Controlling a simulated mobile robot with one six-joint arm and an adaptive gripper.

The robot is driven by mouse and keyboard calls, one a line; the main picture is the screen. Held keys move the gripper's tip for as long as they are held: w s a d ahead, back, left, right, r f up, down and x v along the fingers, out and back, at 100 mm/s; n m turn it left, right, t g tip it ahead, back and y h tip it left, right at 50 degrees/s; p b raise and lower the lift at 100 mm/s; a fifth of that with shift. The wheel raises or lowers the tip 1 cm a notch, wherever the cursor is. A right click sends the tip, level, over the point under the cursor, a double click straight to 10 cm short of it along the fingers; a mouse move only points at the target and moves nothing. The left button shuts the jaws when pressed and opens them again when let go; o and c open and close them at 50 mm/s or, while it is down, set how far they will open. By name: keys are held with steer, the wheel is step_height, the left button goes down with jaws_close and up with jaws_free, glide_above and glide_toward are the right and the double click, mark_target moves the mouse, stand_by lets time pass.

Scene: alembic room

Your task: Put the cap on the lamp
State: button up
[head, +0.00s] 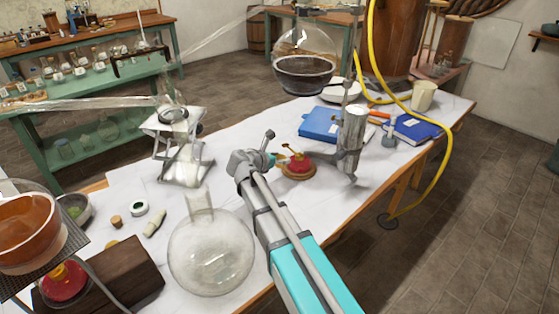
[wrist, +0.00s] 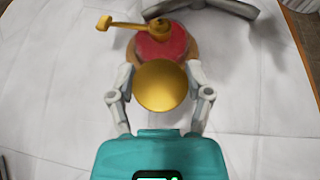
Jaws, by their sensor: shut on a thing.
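The red lamp (head: 297,165) with a brass wick holder and side knob sits on a round tan base on the white-topped table, in the middle of the head view. It also shows at the top of the wrist view (wrist: 160,45). My gripper (wrist: 160,84) is shut on a round brass cap (wrist: 162,88), with one finger on each side. The cap overlaps the lamp's near edge in the wrist view; I cannot tell whether they touch. In the head view my gripper (head: 271,153) is just left of the lamp, and the cap cannot be made out.
A metal stand (head: 351,140) is close right of the lamp. A blue book (head: 320,124) lies behind it. A large glass flask (head: 210,255) is left of my arm. A second red lamp (head: 64,281) is at lower left.

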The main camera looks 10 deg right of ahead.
steer(key=shift+w+d, duration=0.2)
stand_by(0.4)
glide_above(298, 159)
steer(key=w+d, duration=0.1)
steer(key=w, duration=0.1)
steer(key=shift+s, duration=0.15)
stand_by(1.3)
steer(key=shift+d, duration=0.1)
steer(key=shift+f+b, duration=0.65)
steer(key=shift+b, duration=0.05)
stand_by(2.1)
stand_by(0.4)
steer(key=o, duration=1.1)
steer(key=shift+r, duration=0.2)
